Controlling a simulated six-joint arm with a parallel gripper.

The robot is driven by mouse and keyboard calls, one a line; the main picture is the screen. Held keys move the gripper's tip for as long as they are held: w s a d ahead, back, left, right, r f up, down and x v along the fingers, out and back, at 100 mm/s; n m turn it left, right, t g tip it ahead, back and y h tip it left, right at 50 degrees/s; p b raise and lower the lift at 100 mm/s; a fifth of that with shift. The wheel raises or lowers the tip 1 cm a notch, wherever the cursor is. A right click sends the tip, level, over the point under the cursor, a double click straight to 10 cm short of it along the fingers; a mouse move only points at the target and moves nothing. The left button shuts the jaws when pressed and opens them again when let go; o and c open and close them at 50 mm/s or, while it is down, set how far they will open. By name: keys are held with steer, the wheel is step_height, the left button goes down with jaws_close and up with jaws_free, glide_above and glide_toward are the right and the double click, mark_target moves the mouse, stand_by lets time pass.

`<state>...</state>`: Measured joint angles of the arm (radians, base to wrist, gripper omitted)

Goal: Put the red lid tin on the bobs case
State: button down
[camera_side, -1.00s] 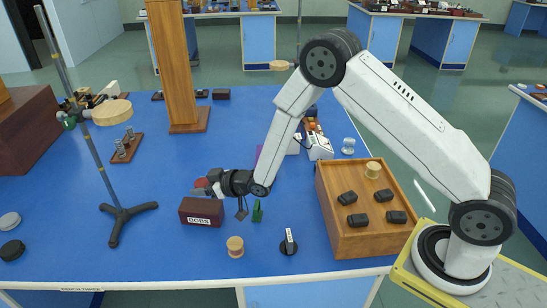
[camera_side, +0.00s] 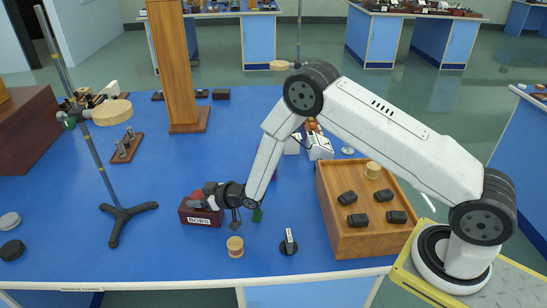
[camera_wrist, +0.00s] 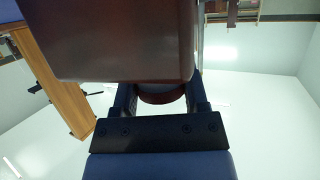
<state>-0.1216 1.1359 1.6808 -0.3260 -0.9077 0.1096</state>
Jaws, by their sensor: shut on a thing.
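The bobs case (camera_side: 201,217) is a dark red box with a white BOBS label, standing on the blue bench left of centre in the side view. It also looms large and dark red in the wrist view (camera_wrist: 120,40). My gripper (camera_side: 204,196) is at the top of the case, coming from the right. It is shut on the red lid tin (camera_side: 197,194), which is mostly hidden by the fingers and sits at the case's top. In the wrist view the tin's dark red rim (camera_wrist: 160,96) shows between the two fingers. I cannot tell whether the tin touches the case.
A wooden tray (camera_side: 352,240) with several dark blocks is at right.

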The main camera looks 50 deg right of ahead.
steer(key=shift+f, duration=0.4)
steer(key=shift+c, duration=0.5)
jaws_free()
steer(key=shift+r, duration=0.2)
steer(key=v, duration=1.2)
steer(key=shift+d, duration=0.1)
stand_by(0.4)
